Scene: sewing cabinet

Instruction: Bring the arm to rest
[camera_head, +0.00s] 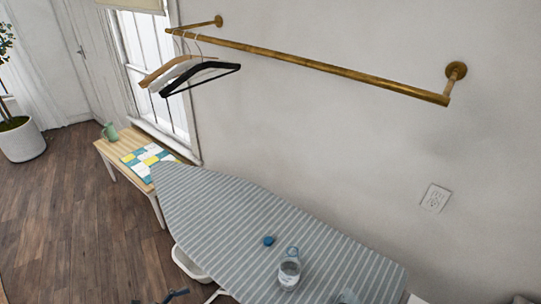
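A dark part at the bottom edge (172,296), left of the ironing board, looks like the tip of my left gripper. Most of it is cut off by the frame, so I cannot tell whether it is open or shut. My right gripper is not clearly in view. The ironing board (225,215) has a grey striped cover and runs from the middle left to the lower right. A clear bottle (289,270) stands upright on it, with a blue cap (268,241) lying apart from it.
A brass wall rail (320,66) holds several hangers (200,75) at its left end. A small wooden table (112,148) bears a patchwork cloth (148,160) and a green jug (110,132). A white basin (188,264) is under the board. Open floor lies left.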

